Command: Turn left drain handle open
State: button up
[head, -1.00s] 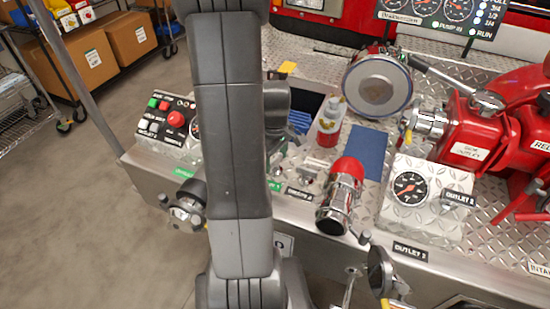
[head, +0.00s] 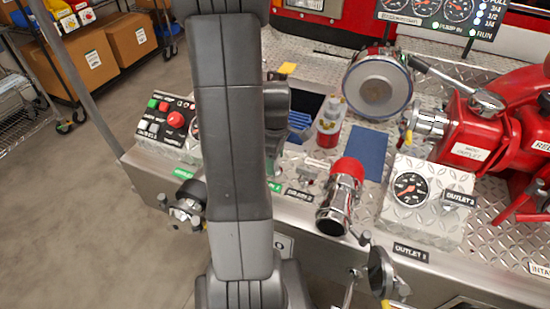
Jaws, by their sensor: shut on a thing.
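My upright grey arm (head: 232,150) fills the middle of the head view and covers part of the pump panel. A dark wrist part of mine (head: 277,105) shows just right of it. My gripper's fingertips are hidden behind the arm, and so is whatever they touch. I cannot make out the left drain handle for certain. A capped outlet fitting (head: 187,208) sticks out from the panel front at left of the arm. A silver lever (head: 349,292) hangs below the panel front, right of the arm.
A red-topped chrome outlet (head: 341,195) and a gauge box (head: 425,196) stand right of my arm. A switch box (head: 168,125) is at left. A bottle (head: 331,121) stands on the deck. The floor (head: 75,220) at left is clear.

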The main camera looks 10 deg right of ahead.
jog(key=o, duration=1)
notch_tip(320, 180, up, 14)
jog(key=p, duration=0.1)
jog(key=shift+f, duration=0.15)
notch_tip(320, 180, down, 14)
jog(key=shift+r+b, duration=0.15)
jog(key=shift+b, duration=0.35)
jog(key=shift+r, duration=0.1)
